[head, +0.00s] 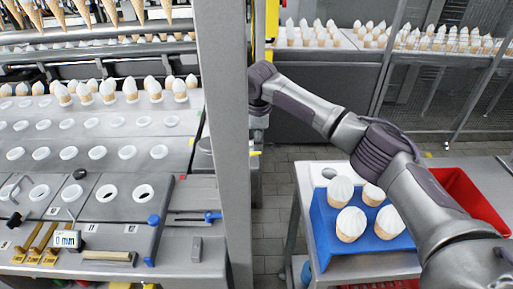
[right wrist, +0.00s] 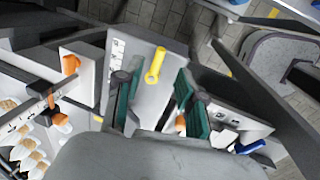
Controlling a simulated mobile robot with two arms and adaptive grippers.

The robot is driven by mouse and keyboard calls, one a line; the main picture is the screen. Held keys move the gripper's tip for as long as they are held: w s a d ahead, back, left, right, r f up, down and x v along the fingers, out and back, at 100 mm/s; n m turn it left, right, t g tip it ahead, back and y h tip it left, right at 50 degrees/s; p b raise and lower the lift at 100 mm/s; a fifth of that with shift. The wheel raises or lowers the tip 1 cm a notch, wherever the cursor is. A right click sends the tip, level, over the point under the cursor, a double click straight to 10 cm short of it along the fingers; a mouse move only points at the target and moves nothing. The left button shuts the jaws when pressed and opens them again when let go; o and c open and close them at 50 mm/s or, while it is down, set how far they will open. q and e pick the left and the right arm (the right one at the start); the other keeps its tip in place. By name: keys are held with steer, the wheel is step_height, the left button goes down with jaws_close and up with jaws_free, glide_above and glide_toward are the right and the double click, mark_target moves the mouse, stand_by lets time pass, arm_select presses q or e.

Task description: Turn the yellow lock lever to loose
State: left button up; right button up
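The yellow lock lever (right wrist: 156,64) stands out against a light grey plate (right wrist: 141,95) in the right wrist view. It runs from a round end up and slightly right to its tip. My right gripper (right wrist: 154,76) is open, with green-padded fingers on either side of the lever in the picture. I see a gap on both sides; whether the lever is at fingertip depth I cannot tell. In the head view my right arm reaches behind a grey post (head: 222,120), which hides the fingers and lever. My left gripper is not in view.
Orange knobs (right wrist: 70,65) sit left of the plate, and a blue handle (right wrist: 250,147) lies at lower right. In the head view, a blue tray (head: 322,225) with several cones stands on a table under my right arm. A red bin (head: 470,195) is beside it.

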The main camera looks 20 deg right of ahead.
mark_target(252, 154)
steer(key=f, duration=0.2)
steer(key=w+f, duration=0.1)
steer(key=f, duration=0.2)
steer(key=shift+w+f, duration=0.1)
steer(key=shift+f, duration=0.15)
jaws_close()
